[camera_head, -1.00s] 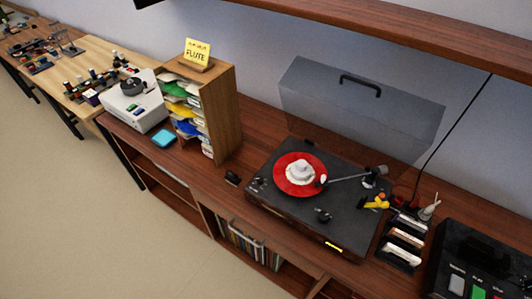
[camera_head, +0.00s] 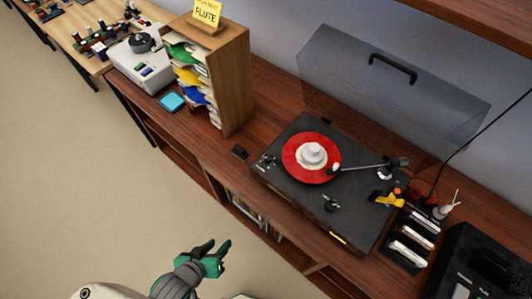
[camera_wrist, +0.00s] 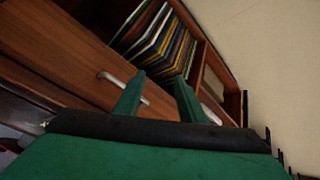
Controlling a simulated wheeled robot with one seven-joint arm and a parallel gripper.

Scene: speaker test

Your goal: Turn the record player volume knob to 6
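The record player (camera_head: 290,204) stands on the wooden cabinet with its clear lid (camera_head: 390,95) up. A red record (camera_head: 298,167) with a white centre lies on it, and the tonearm (camera_head: 365,166) reaches to the record's right edge. A dark knob (camera_head: 331,204) sits on the front of the deck, and small controls (camera_head: 267,161) are at its left corner. I cannot tell which is the volume knob, nor read any numbers. My green gripper (camera_head: 222,250) is in front of the cabinet, apart from the player. In the wrist view its two fingers (camera_wrist: 160,85) are apart with nothing between them.
A wooden paper sorter (camera_head: 233,85) stands left of the player. A rack of cards (camera_head: 408,240) and a dark button box (camera_head: 485,265) are at the right. The wrist view shows drawers with handles (camera_wrist: 125,87) and shelved record sleeves (camera_wrist: 160,45). Floor is clear at left.

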